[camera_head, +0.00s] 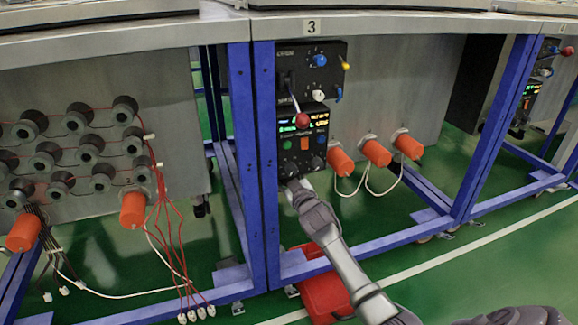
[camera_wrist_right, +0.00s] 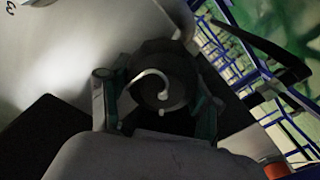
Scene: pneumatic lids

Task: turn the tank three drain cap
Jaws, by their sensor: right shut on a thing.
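The panel marked 3 (camera_head: 312,27) stands in the middle of the head view, above a black control box (camera_head: 300,125) with a red-knobbed lever (camera_head: 302,120). My right gripper (camera_head: 290,186) is at the lower edge of this box. In the right wrist view, my right gripper (camera_wrist_right: 156,108) has its fingers on both sides of a dark round cap (camera_wrist_right: 160,62) and is shut on it. A pale curved mark or hook shows on the cap's face. In the head view the gripper hides the cap. My left gripper is in neither view.
Several orange plugs (camera_head: 376,153) with white cables stick out right of the box. A blue frame post (camera_head: 265,150) stands close on its left. A red box (camera_head: 325,292) lies on the green floor under my right arm. Black fittings with red wires (camera_head: 90,150) are at left.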

